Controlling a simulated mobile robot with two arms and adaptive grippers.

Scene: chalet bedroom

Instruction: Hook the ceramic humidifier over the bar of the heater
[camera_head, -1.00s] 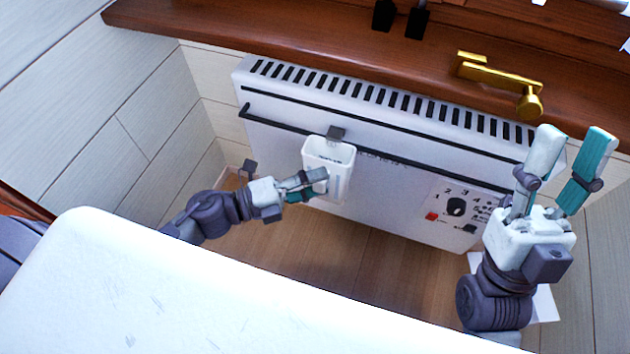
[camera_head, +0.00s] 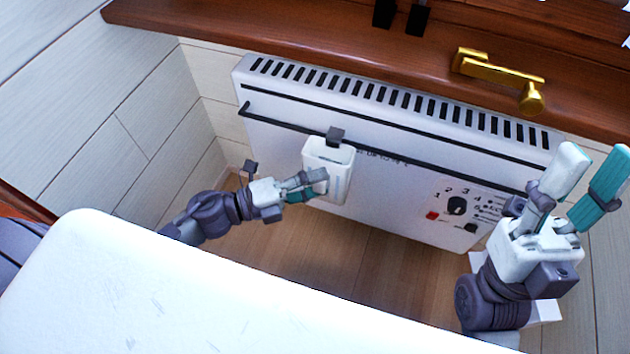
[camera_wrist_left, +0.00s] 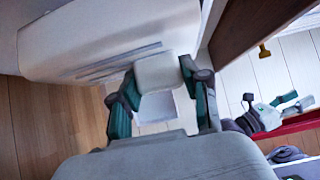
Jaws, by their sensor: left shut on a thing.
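The ceramic humidifier is a white open-topped box (camera_head: 340,155) with a dark hook (camera_head: 335,135) at its back edge. The white heater (camera_head: 300,165) has a thin black bar (camera_head: 285,124) across its front. In the head view the hook overlaps the bar's line; I cannot tell whether it is seated over it. My left gripper (camera_head: 318,182) is shut on the humidifier's lower left side. In the left wrist view, the pale humidifier (camera_wrist_left: 158,72) sits between the fingers of my left gripper (camera_wrist_left: 160,85). My right gripper (camera_head: 588,178) is raised, open and empty, at the heater's right end.
A brown wooden sill (camera_head: 300,45) with a brass handle (camera_head: 500,75) overhangs the heater. A control panel with a black knob (camera_head: 457,205) is at the heater's lower right. Bare wooden floor (camera_head: 290,245) lies in front.

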